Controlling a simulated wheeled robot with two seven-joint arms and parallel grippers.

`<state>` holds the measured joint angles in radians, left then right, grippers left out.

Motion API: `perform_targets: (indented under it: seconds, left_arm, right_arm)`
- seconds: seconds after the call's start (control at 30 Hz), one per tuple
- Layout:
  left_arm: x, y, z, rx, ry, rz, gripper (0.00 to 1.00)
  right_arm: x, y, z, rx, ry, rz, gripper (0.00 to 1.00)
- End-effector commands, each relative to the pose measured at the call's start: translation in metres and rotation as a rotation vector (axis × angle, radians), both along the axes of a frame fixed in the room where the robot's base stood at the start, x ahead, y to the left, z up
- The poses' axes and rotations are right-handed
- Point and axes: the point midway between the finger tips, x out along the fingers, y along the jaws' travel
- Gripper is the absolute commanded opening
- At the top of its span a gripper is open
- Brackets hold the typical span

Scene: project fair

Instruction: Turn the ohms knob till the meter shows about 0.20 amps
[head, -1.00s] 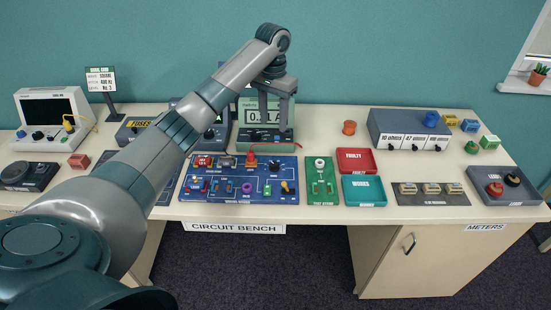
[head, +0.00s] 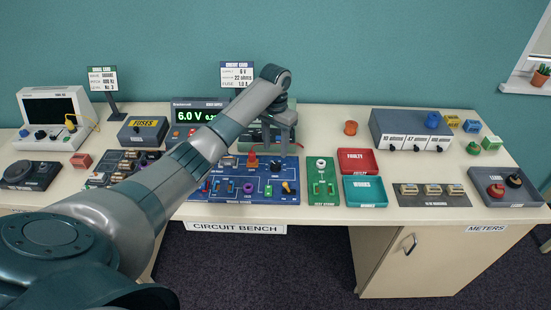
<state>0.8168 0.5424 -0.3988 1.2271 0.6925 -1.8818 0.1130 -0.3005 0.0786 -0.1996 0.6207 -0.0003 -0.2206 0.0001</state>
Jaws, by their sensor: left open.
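The meter (head: 247,138) stands at the back of the bench, behind the blue circuit board (head: 225,197). My left arm and gripper hide most of it, and its reading cannot be read now. Which of these is the ohms knob is too small to tell. My left gripper (head: 281,150) is open, pointing down in front of the meter, above the board's back edge. Contact with anything cannot be made out. My right gripper is not in view.
A power supply (head: 183,104) reading 6.0 V stands left of the meter. A green test stand (head: 321,192), red tray (head: 371,163) and teal tray (head: 349,192) lie right of the board. Ohms drawers (head: 380,127) stand behind the trays.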

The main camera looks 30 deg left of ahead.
Motion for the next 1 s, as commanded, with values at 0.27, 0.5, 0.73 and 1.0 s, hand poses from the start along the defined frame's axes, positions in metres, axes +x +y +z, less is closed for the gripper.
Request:
perform_targets:
  seconds: [0.27, 0.5, 0.73, 1.0]
  left_arm:
    - [-0.001, -0.001, -0.045, -0.001, 0.004, 0.0, 0.44]
    - [-0.001, 0.0, -0.066, 0.0, 0.001, 0.0, 0.44]
    - [0.0, 0.0, -0.07, 0.0, -0.001, 0.0, 0.44]
    - [0.0, 0.0, -0.07, 0.0, 0.0, 0.0, 0.13]
  right_arm:
    - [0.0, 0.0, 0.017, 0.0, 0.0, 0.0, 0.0]
    - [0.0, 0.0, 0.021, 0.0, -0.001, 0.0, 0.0]
    - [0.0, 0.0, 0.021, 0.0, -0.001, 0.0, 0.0]
    - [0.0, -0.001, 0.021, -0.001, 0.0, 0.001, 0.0]
